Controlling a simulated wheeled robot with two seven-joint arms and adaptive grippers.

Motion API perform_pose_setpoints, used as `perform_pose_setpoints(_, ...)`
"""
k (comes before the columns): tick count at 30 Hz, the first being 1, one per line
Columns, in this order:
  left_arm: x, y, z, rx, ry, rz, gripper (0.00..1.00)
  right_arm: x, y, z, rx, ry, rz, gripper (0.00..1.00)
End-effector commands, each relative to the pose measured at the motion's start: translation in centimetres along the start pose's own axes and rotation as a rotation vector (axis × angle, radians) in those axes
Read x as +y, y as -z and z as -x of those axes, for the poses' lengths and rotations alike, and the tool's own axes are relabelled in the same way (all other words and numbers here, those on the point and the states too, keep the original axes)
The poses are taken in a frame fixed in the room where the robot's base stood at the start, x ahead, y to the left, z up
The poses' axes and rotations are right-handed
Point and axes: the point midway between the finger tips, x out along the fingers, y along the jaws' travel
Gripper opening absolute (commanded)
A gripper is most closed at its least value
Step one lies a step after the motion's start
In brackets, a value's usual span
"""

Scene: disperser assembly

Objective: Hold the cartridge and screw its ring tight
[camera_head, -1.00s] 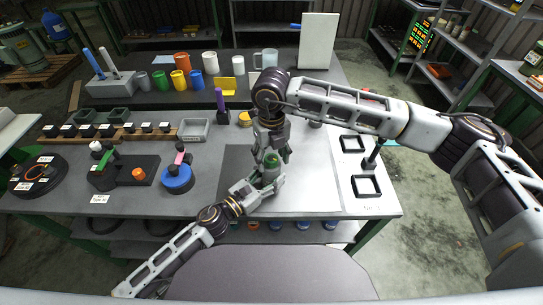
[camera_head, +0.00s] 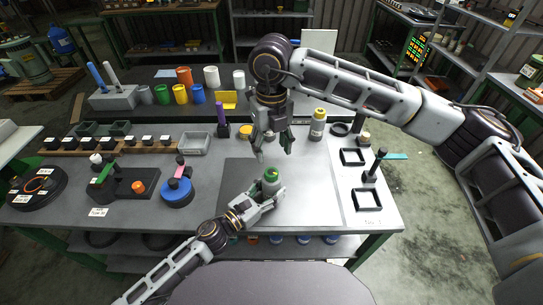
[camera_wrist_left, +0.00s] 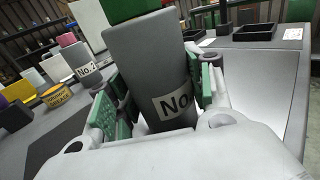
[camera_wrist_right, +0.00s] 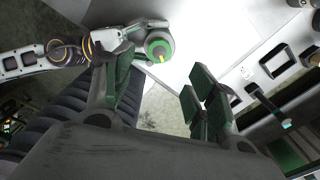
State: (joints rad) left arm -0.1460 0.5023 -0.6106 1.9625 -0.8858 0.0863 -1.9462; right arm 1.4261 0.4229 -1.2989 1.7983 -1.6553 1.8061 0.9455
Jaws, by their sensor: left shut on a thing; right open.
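The cartridge is a grey cylinder (camera_head: 271,189) with a label that starts "No". My right gripper (camera_head: 273,150) is open and empty, pointing down above and behind the cartridge, clear of the ring. The cartridge's lower part is hidden by my left fingers.
A yellow-topped bottle (camera_head: 318,124) stands behind on the right. Black square frames (camera_head: 367,199) and a small stand (camera_head: 375,165) are on the right edge. A blue round base (camera_head: 177,192) and a grey bin (camera_head: 194,144) stand left. The mat right of the cartridge is clear.

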Motion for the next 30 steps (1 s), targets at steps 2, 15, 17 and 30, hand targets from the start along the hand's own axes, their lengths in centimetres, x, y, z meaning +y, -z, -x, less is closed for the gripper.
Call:
perform_pose_setpoints(2,-0.1,0.0,0.0,0.000,0.001,0.001,0.12,0.0,0.0,0.9,-0.001,-0.001,0.000,0.57)
perform_pose_setpoints(15,-0.1,0.0,0.0,0.000,0.001,0.000,0.12,0.0,0.0,2.1,0.001,0.000,0.000,0.57)
perform_pose_setpoints(17,-0.1,0.0,0.0,0.000,0.001,0.000,0.12,0.0,0.0,2.1,0.001,0.000,0.000,0.57)
perform_pose_setpoints(30,0.0,0.0,0.0,0.000,0.000,0.000,0.77,0.0,0.0,2.1,0.000,0.000,0.000,0.57)
